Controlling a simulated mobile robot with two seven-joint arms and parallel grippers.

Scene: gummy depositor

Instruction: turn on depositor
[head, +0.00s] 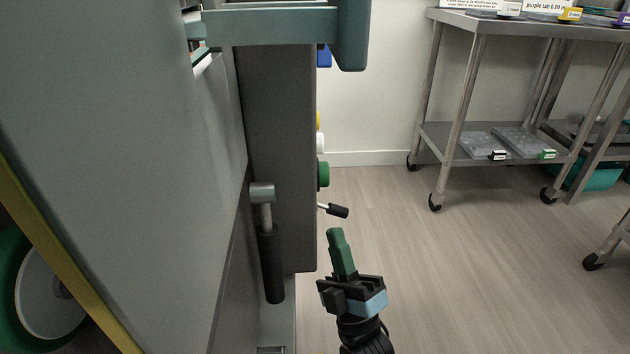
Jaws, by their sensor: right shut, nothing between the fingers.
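The depositor is the large grey machine (280,140) filling the left half of the head view. On its right side several controls stick out in a column: a yellow one (318,121), a white one (320,143), a green knob or button (323,174) and a black-tipped lever (337,210). Their front faces are hidden, as I see them from the side. My right gripper (335,236) has green fingers, is shut and empty, and points up just below the lever, apart from it in the picture. My left gripper is not in view.
A black-handled grey lever (270,262) hangs on the machine's near face. A teal bar (265,27) crosses the top. A steel cart (455,137) on casters with trays stands at the back right. The floor (450,270) right of my gripper is clear.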

